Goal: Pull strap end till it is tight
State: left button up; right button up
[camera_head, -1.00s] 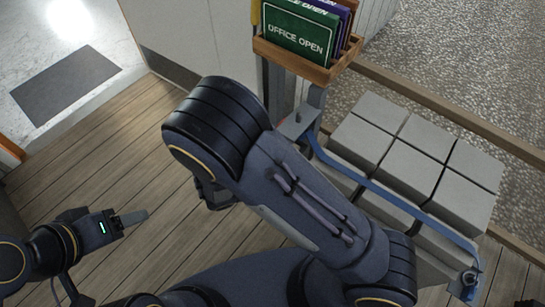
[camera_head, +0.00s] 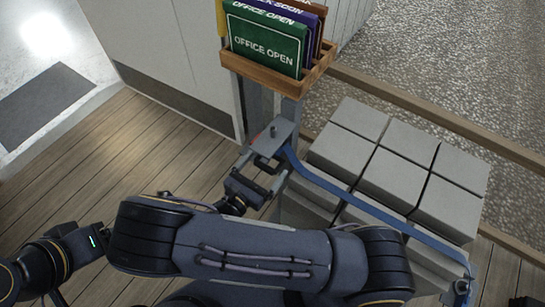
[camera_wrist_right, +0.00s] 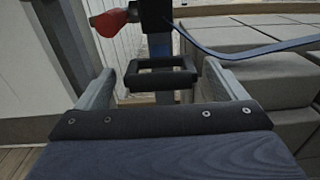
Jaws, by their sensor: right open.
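A blue strap (camera_head: 365,203) runs from a grey bracket (camera_head: 272,138) on a post, along the front of a stack of grey blocks, down to a fitting at the lower right. The strap also shows in the right wrist view (camera_wrist_right: 245,52). A black loop-shaped handle (camera_wrist_right: 162,76) hangs below the bracket, probably the strap's end; how it joins the strap is not clear. My right gripper (camera_head: 262,178) is open just in front of the handle. In the right wrist view the handle appears between the spread fingers, not gripped.
Grey blocks (camera_head: 395,175) stand to the right of the post. A wooden rack (camera_head: 270,72) with a green "OFFICE OPEN" sign (camera_head: 265,45) sits above the bracket. A red part (camera_wrist_right: 110,22) shows upper left in the right wrist view. The plank floor (camera_head: 160,150) at left is clear.

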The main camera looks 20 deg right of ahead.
jog(key=shift+w+d, duration=0.2)
jog(key=shift+d, duration=0.05)
pick_arm(q)
jog(key=shift+w+d, duration=0.15)
pick_arm(e)
jog(key=shift+c, duration=0.4)
jog(key=c, duration=1.3)
jog(key=shift+o, duration=0.2)
jog(key=shift+s+a, duration=0.25)
jog(key=shift+a, duration=0.1)
pick_arm(q)
jog(key=shift+s+a+r, duration=0.1)
jog(key=shift+s+a, duration=0.55)
jog(key=shift+a, duration=0.2)
pick_arm(e)
jog(key=v, duration=0.8)
jog(key=shift+s+a, duration=0.1)
jog(key=o, duration=1.3)
pick_arm(q)
jog(key=shift+s, duration=0.1)
pick_arm(e)
jog(key=shift+o, duration=0.2)
